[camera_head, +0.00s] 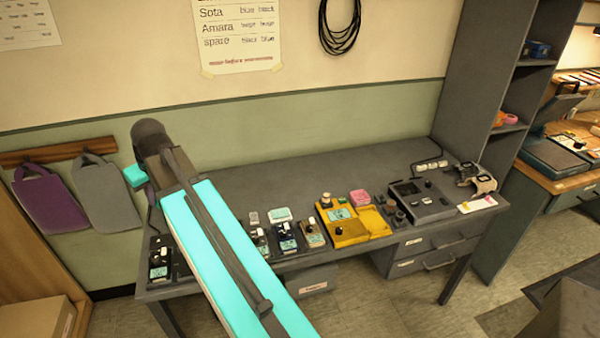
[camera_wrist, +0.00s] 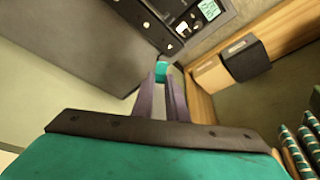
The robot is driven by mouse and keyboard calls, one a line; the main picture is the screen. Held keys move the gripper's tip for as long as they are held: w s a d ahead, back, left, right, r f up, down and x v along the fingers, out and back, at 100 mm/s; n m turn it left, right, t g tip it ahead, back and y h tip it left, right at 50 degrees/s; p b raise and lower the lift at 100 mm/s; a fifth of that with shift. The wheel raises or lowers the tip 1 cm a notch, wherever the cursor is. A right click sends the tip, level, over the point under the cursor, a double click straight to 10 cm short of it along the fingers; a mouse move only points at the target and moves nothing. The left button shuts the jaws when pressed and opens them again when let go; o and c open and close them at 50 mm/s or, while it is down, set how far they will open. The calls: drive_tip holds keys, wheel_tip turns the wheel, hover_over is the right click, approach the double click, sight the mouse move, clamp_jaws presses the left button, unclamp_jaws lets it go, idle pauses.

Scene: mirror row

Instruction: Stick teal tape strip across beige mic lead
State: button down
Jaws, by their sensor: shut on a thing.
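My gripper (camera_wrist: 162,80) shows in the wrist view with its two grey fingers close together. It is shut on a small teal piece, which looks like the teal tape strip (camera_wrist: 162,67), at the fingertips. The beige mic lead cannot be told for certain. A beige item (camera_head: 484,184) lies at the table's right end beside a dark one, far from my gripper.
The grey table (camera_head: 340,165) has a clear back half. Along its front edge stand several small devices with screens, a yellow unit (camera_head: 350,232) and a dark box (camera_head: 421,200). A purple bag (camera_head: 48,203) and a grey bag (camera_head: 106,192) hang at left. Dark shelves (camera_head: 513,95) stand right.

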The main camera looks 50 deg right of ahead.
drive_tip(key=s+d+f+p, duration=0.2)
drive_tip(key=s+d, duration=0.2)
drive_tip(key=d, duration=0.9)
drive_tip(key=s+d+f+p, duration=0.1)
drive_tip(key=s+d, duration=0.4)
drive_tip(key=d, duration=0.7)
drive_tip(key=shift+m+h, duration=0.3)
drive_tip(key=shift+m, duration=0.2)
drive_tip(key=s+d+f+p, duration=0.1)
drive_tip(key=s+d, duration=0.5)
drive_tip(key=d, duration=0.1)
drive_tip(key=s+d+f+p, duration=0.1)
drive_tip(key=s+d, duration=0.5)
drive_tip(key=s+d+f+p, duration=0.1)
drive_tip(key=s+d, duration=0.6)
drive_tip(key=shift+d+f+p, duration=0.3)
drive_tip(key=shift+f, duration=0.05)
drive_tip(key=shift+s, duration=0.2)
drive_tip(key=shift+f, duration=0.25)
drive_tip(key=shift+f+b, duration=1.1)
drive_tip(key=shift+f, duration=1.1)
